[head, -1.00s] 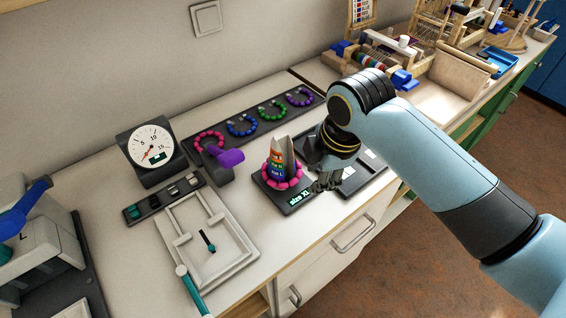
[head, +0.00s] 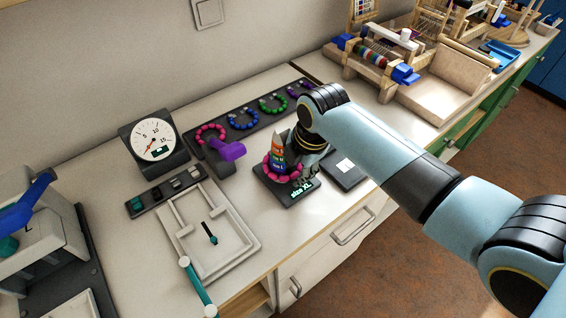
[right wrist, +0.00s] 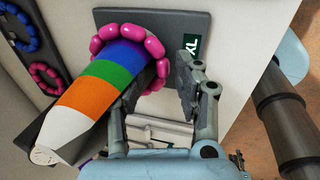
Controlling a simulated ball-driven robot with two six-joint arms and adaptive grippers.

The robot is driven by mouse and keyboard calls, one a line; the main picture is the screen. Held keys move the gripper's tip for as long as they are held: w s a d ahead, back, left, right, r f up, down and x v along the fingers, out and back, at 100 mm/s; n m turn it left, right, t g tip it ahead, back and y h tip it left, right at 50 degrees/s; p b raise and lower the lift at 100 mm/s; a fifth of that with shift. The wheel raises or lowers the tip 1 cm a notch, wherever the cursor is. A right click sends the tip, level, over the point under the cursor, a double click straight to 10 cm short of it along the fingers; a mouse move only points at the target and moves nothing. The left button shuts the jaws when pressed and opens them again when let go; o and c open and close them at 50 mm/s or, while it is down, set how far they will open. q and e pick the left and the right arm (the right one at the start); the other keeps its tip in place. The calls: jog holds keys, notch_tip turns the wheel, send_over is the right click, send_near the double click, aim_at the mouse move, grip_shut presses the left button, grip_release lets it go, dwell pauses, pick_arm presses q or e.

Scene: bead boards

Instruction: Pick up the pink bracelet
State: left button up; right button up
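A pink beaded bracelet (head: 268,172) rings the lower part of a striped cone (head: 277,150) on a dark base marked "size XL" (head: 300,195). In the right wrist view the bracelet (right wrist: 128,32) circles the cone (right wrist: 92,82) near its foot. My right gripper (head: 306,178) is low at the right side of the cone. In the right wrist view its fingers (right wrist: 158,88) are apart, with the bracelet's near-side beads close to the left finger; contact is unclear. A second pink bracelet (head: 203,131) lies on the back display board. My left gripper is not in view.
The display board (head: 262,122) also holds blue, green and purple bracelets. A purple-topped stand (head: 230,152), a dial scale (head: 180,155) and a white tray (head: 240,262) stand to the left. A dark tray (head: 350,182) lies right of the cone. Wooden looms are at the back right.

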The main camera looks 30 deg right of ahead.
jog(key=shift+w+f, duration=0.1)
jog(key=shift+f, duration=0.35)
jog(key=shift+c, duration=0.2)
jog(key=shift+r, duration=0.1)
grip_shut()
jog(key=shift+r, duration=0.1)
